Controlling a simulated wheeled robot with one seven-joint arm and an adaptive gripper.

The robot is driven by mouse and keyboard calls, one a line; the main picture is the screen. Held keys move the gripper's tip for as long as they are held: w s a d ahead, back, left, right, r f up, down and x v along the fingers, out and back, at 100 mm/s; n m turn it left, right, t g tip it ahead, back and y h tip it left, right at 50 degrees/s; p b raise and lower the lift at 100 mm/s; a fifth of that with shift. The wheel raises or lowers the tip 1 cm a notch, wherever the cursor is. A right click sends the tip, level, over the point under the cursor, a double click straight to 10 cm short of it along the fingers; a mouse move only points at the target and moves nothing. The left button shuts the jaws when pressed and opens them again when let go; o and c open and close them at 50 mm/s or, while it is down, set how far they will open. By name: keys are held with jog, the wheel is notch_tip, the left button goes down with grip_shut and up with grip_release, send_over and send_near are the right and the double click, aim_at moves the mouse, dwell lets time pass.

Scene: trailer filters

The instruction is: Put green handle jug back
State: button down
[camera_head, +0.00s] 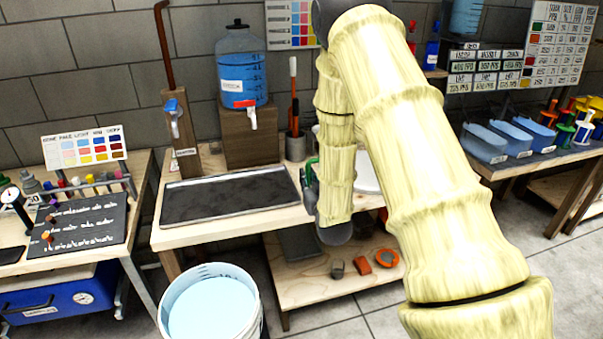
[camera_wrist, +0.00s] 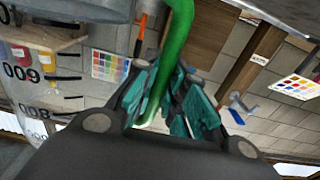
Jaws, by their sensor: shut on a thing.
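My gripper (camera_wrist: 172,105) is shut on a green handle (camera_wrist: 178,50) in the wrist view, with its teal-padded fingers on either side of it. The handle runs upward out of the picture there. In the head view a small piece of the green handle (camera_head: 309,172) shows at the left edge of my arm. The jug's body is mostly hidden behind my arm in the head view, and I cannot tell whether it touches the table.
A grey tray (camera_head: 230,197) lies on the wooden table left of my arm. A blue water dispenser (camera_head: 241,70) stands on a wooden block (camera_head: 248,138) behind it. A white bucket (camera_head: 212,305) stands in front. A lower shelf (camera_head: 310,285) holds small items.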

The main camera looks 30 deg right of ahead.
jog(key=shift+w+d+f+p, duration=0.4)
jog(key=shift+w+f+p, duration=0.25)
jog(key=shift+w, duration=0.95)
jog(key=shift+w+d+f+p, duration=0.45)
jog(key=shift+w+f, duration=0.35)
jog(key=shift+w, duration=0.75)
jog(key=shift+w+d+f+p, duration=0.4)
jog(key=shift+w+f+p, duration=0.25)
jog(key=shift+w, duration=0.95)
jog(key=shift+f, duration=0.25)
jog(key=c, duration=1.5)
grip_release()
jog(key=shift+r, duration=0.15)
